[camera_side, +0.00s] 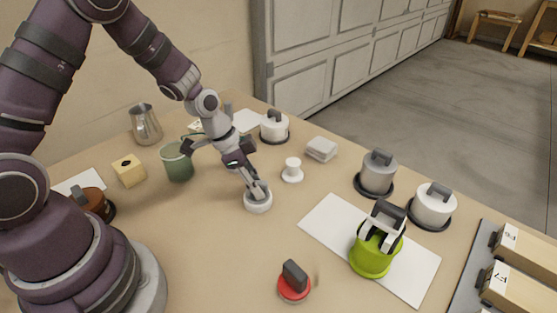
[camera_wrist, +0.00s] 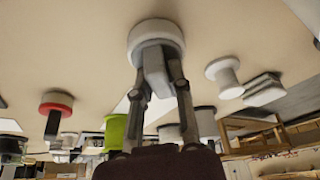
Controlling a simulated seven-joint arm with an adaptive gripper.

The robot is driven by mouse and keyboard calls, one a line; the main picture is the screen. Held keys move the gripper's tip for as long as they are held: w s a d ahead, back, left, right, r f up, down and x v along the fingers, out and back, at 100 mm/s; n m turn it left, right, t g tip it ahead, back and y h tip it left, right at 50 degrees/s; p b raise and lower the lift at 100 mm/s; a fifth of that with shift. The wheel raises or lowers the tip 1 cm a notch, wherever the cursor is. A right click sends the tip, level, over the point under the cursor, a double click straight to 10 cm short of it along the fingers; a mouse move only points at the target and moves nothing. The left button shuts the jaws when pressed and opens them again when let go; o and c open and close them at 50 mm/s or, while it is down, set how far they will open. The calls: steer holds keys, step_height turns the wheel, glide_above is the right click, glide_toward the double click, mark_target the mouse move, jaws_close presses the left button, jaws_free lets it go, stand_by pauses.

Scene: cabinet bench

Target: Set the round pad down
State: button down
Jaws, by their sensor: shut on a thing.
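The round pad (camera_side: 258,203) is a white disc with a grey upright handle, near the middle of the bench in the side view. My gripper (camera_side: 255,187) is above it, shut on the handle. In the wrist view my gripper's fingers (camera_wrist: 158,78) close on both sides of the handle, and the pad's white disc (camera_wrist: 155,34) is beyond them against the bench top. The pad looks level and at or very close to the bench surface. I cannot tell whether it touches.
A white spool-like piece (camera_side: 292,170) stands right of the pad. A green mug (camera_side: 178,163) is to the left. A red-based pad (camera_side: 294,284) is in front, and a lime-green pot (camera_side: 370,258) is on a white sheet (camera_side: 420,268). Bare bench surrounds the pad.

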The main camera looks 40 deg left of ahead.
steer(key=c, duration=1.1)
jaws_free()
steer(key=shift+f, duration=0.1)
steer(key=shift+o, duration=0.2)
steer(key=v, duration=1.2)
steer(key=s+d+r+n+t+y, duration=0.1)
steer(key=s+r+n+t+y, duration=0.1)
steer(key=s+r+n, duration=0.5)
steer(key=shift+s+d+r+n+y, duration=0.2)
steer(key=shift+s+d+n+y, duration=0.3)
steer(key=shift+s+n, duration=0.6)
steer(key=shift+a, duration=0.1)
